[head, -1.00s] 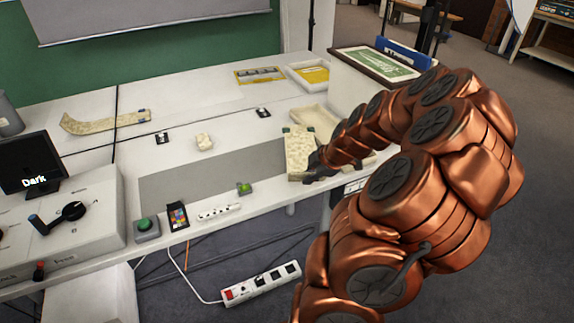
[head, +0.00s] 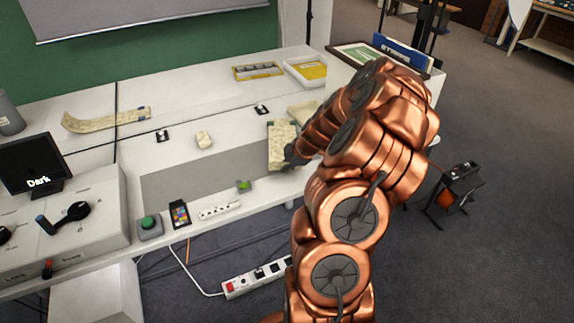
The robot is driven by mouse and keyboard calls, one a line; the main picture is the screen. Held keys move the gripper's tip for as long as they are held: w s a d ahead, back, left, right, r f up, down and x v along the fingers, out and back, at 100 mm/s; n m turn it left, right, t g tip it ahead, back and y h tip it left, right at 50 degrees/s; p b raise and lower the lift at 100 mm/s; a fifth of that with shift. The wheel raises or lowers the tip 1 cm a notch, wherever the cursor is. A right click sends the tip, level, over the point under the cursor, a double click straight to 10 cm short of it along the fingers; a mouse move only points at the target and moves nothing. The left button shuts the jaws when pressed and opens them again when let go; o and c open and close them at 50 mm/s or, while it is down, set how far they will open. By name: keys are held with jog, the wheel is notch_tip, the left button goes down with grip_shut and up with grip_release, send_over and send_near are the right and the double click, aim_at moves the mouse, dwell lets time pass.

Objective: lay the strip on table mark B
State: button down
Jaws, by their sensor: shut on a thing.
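A pale, mottled strip (head: 281,140) is in my gripper (head: 291,156), which is shut on its right side near the lower end. The strip lies over the right part of the table, at the right end of the grey area; whether it touches the tabletop I cannot tell. The fingers are small and partly hidden by my copper arm.
A long curled strip (head: 100,121) lies at the back left. A power strip (head: 220,211) and green button box (head: 149,226) line the front. The grey area is mostly clear.

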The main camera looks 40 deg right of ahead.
jog(key=shift+f, duration=0.6)
jog(key=c, duration=1.2)
grip_release()
jog(key=shift+r, duration=0.3)
jog(key=shift+s+r, duration=0.2)
jog(key=b+v, duration=0.2)
jog(key=v, duration=0.9)
jog(key=shift+r+b, duration=0.1)
jog(key=shift+b, duration=0.25)
